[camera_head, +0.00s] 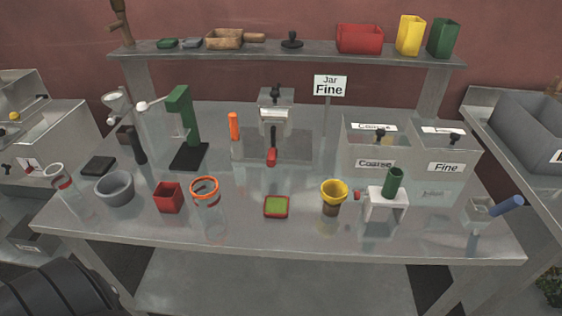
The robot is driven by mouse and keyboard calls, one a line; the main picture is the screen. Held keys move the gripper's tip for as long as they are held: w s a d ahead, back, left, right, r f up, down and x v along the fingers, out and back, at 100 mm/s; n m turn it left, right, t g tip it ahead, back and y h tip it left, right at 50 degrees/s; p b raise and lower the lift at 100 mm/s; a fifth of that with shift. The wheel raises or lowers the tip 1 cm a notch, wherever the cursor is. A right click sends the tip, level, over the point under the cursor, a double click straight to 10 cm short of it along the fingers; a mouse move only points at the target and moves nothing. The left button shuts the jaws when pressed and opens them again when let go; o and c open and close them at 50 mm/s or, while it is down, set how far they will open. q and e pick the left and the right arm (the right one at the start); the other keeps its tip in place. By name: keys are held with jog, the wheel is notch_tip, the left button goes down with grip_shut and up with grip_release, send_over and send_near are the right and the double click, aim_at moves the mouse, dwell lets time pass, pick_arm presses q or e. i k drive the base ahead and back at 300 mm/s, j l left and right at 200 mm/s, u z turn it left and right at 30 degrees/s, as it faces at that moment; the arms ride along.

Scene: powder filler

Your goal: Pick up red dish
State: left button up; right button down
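A small, shallow square red dish (287,213) with a green inside lies on the metal table near its front edge, at the middle. A taller red square cup (167,198) stands further left on the table. A larger red bin (360,40) sits on the shelf at the back. Neither of my grippers is in view, and nothing covers the shallow red dish.
A glass jar with an orange rim (205,186) stands left of the shallow dish, and a yellow-rimmed cup (334,193) right of it. A grey bowl (115,189), a green press (183,130) and Coarse and Fine bins (375,164) occupy the table. Table around the shallow dish is clear.

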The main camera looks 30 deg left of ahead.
aim_at(275, 206)
jog(key=j+u, duration=0.2)
jog(key=u, duration=0.7)
